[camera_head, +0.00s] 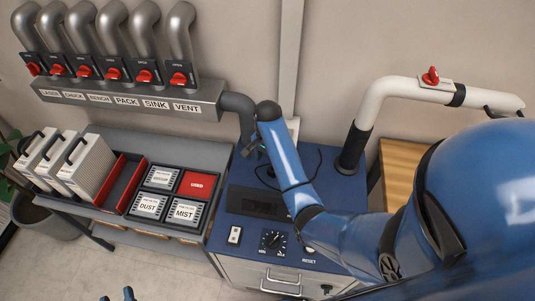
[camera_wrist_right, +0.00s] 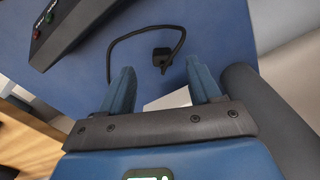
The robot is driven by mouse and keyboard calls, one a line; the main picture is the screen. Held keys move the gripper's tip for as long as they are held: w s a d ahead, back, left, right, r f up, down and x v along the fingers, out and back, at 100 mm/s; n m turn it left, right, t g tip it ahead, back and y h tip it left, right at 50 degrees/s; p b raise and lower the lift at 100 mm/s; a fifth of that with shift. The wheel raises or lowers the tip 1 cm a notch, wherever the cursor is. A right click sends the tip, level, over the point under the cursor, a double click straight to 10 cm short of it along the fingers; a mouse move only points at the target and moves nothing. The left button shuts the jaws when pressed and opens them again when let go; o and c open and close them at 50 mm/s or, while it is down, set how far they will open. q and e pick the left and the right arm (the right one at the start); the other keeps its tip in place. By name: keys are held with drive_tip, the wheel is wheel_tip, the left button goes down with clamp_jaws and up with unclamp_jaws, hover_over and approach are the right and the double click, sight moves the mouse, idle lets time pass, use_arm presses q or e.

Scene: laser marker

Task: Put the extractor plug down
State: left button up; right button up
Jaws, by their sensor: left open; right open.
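The extractor plug is a small black block (camera_wrist_right: 161,57) on a looped black cable. In the right wrist view it lies on the blue top of the cabinet, just beyond my fingertips, with no finger touching it. My right gripper (camera_wrist_right: 160,75) is open, its two blue fingers spread and nothing between them. In the head view my right gripper (camera_head: 256,149) is above the back left of the blue top (camera_head: 235,198), and my arm hides part of the cable. My left gripper (camera_head: 116,297) shows only its fingertips at the bottom edge; they are apart and empty.
A duct manifold (camera_head: 135,98) with several red-handled valves runs along the wall. Filter cartridges (camera_head: 88,165) and labelled boxes (camera_head: 150,206) fill the left bench. A dark hose (camera_head: 240,108) and a white pipe (camera_head: 395,88) stand close to my right arm.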

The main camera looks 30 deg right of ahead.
drive_tip(key=shift+r, duration=1.3)
